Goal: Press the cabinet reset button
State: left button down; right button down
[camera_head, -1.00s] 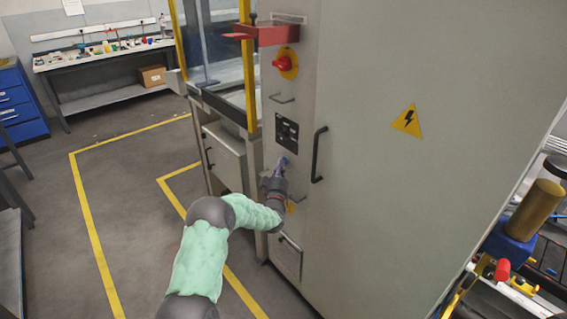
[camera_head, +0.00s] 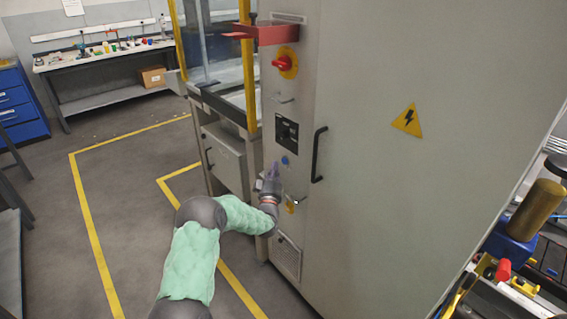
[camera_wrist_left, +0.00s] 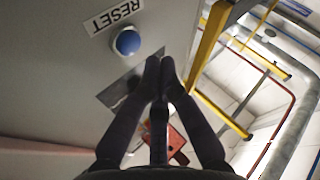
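The round blue reset button (camera_head: 285,160) sits on the grey cabinet's (camera_head: 375,190) narrow front panel, below a black control plate (camera_head: 286,132). In the left wrist view the button (camera_wrist_left: 127,42) is clear of the fingers, with an upside-down RESET label (camera_wrist_left: 114,15) beside it. My left gripper (camera_head: 273,169) is just left of and slightly below the button in the head view, apart from it. In the wrist view its dark fingers (camera_wrist_left: 160,64) come together at the tips, with nothing between them. My right gripper is out of view.
A black handle (camera_head: 318,155) stands out to the right of the button. A glazed yellow-framed enclosure (camera_head: 215,50) is to the left. Floor is open at left.

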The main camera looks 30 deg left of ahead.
pick_arm(q)
jog(key=s, duration=0.1)
jog(key=s+a, duration=0.1)
jog(key=s, duration=0.1)
jog(key=shift+s+a, duration=0.25)
jog(key=shift+s, duration=0.1)
dwell(0.5)
